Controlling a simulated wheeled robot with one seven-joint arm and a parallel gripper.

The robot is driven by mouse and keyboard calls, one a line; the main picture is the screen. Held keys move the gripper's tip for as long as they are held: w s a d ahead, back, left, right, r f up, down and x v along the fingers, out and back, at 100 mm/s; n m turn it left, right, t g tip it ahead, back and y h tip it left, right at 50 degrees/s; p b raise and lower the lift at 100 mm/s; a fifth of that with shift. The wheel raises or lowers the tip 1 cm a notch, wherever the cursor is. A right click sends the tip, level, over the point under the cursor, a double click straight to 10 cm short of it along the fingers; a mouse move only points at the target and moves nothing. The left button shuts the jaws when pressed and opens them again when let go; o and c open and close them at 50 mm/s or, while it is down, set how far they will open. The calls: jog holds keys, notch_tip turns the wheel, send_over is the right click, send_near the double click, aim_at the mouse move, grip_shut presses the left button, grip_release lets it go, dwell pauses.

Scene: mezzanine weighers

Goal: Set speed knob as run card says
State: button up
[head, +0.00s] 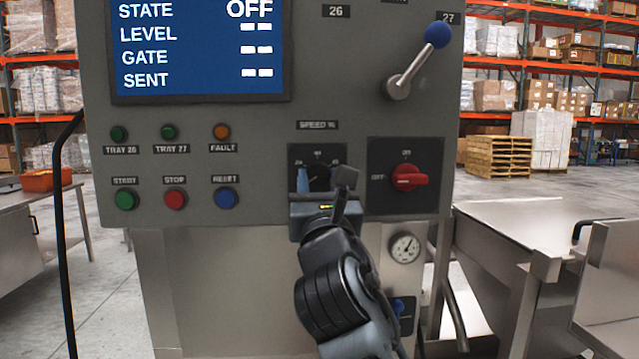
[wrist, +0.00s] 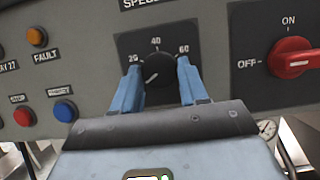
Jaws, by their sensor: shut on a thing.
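The black speed knob (wrist: 159,70) sits on a dark plate with marks 20, 40 and 60. Its white pointer line points to the lower left, below the 20 mark. In the head view the knob (head: 319,177) is partly hidden by my wrist. My gripper (wrist: 158,82) is shut on the knob, with one blue finger on its left and one on its right. My gripper also shows in the head view (head: 320,184), reaching up from below. I see no run card in either view.
Right of the knob is a red switch (head: 408,178), its handle lying level toward OFF. Above it, a blue-balled lever (head: 420,60) leans toward 27. Left are several push buttons (head: 175,199) and lamps. The screen (head: 197,50) reads STATE OFF. A steel table (head: 535,225) stands at right.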

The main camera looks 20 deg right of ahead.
jog(key=shift+c, duration=0.9)
jog(key=shift+m, duration=0.4)
